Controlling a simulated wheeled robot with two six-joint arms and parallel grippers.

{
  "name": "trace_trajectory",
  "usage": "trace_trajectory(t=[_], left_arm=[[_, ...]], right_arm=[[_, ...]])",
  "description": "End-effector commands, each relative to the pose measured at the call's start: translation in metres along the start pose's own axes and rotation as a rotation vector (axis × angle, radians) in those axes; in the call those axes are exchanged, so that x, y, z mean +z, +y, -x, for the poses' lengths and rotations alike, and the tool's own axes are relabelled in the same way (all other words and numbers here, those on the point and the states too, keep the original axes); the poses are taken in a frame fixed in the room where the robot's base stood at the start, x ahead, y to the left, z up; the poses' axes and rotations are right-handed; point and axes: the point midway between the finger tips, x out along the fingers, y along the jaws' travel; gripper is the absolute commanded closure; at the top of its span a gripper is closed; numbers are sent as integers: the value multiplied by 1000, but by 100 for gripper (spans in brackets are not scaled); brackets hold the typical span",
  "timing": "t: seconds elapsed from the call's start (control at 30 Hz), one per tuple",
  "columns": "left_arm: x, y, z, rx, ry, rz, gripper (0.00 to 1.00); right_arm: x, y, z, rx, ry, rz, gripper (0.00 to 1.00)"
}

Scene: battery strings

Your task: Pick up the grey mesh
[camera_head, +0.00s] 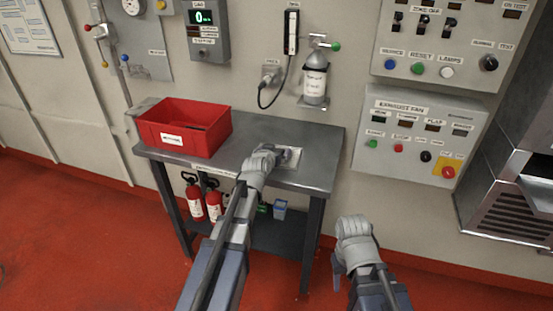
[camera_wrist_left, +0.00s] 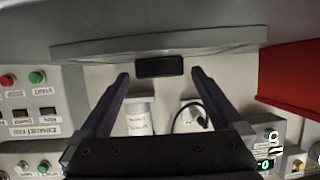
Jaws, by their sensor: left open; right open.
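My left gripper (camera_head: 268,152) is over the grey worktable (camera_head: 313,176), beside a small pale square plate (camera_head: 291,160) with a darker patch. The gripper partly covers this plate. In the left wrist view, the two dark fingers of my left gripper (camera_wrist_left: 160,76) stand wide apart. A small dark rectangular piece (camera_wrist_left: 160,66) shows between their tips, with no clear contact. I cannot tell whether this piece is the grey mesh, and I see no mesh texture. My right gripper (camera_head: 354,228) is open and empty, low in front of the table's right end.
A red bin (camera_head: 213,137) stands on the table's left part. Red extinguishers (camera_head: 194,203) stand below. Control panels (camera_head: 418,135) are at right. The table's right end is clear.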

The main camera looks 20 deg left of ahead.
Motion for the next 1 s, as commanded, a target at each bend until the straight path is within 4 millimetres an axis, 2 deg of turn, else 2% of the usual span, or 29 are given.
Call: trace_trajectory(t=[0.13,1.0], left_arm=[[0,0,1,0,0,0,1],[0,0,2,0,0,0,99]], right_arm=[[0,0,1,0,0,0,50],[0,0,1,0,0,0,50]])
